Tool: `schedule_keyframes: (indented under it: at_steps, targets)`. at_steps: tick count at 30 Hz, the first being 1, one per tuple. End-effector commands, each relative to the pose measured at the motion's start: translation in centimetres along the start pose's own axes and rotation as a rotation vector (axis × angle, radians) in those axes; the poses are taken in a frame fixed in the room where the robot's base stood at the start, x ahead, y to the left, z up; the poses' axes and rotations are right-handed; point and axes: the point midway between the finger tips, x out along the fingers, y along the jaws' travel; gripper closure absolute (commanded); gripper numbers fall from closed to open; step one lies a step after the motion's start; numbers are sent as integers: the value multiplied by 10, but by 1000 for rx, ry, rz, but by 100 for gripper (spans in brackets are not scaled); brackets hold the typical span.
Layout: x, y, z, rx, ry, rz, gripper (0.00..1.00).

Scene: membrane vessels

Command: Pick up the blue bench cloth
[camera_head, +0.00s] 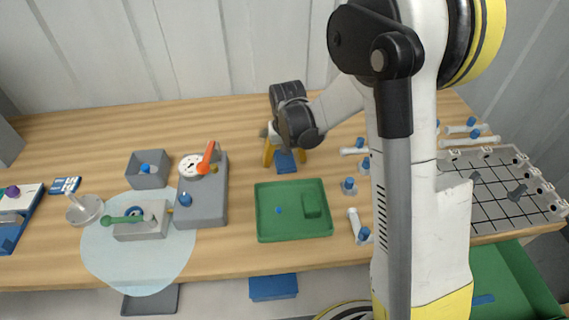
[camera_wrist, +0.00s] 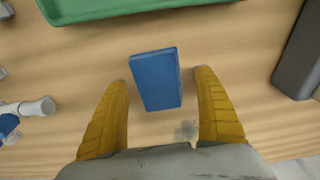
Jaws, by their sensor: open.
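The blue bench cloth (camera_head: 286,163) lies on the wooden table behind the green tray. It looks like a small folded rectangular block. In the wrist view the cloth (camera_wrist: 156,80) lies between and slightly beyond the fingertips of my gripper (camera_wrist: 160,78). My gripper also shows in the head view (camera_head: 285,155), above and around the cloth with its yellow fingers apart. The gripper is open and empty, with bare wood visible between each finger and the cloth. In the head view my wrist hides part of the table behind the cloth.
A green tray (camera_head: 265,233) stands just in front of the cloth. A grey fixture with a red lever (camera_head: 207,158) is to the left. White tubes with blue caps (camera_head: 354,151) lie to the right. A dark grey block (camera_wrist: 304,55) stands right in the wrist view.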

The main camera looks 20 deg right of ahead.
Motion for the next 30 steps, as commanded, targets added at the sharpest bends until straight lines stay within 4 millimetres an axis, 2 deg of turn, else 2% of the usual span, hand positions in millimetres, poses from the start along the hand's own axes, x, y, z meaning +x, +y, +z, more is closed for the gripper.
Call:
schedule_keyframes:
  at_steps: [27, 28, 30]
  targets:
    - [3, 0, 1, 0, 0, 0, 21]
    - [3, 0, 1, 0, 0, 0, 26]
    - [3, 0, 1, 0, 0, 0, 47]
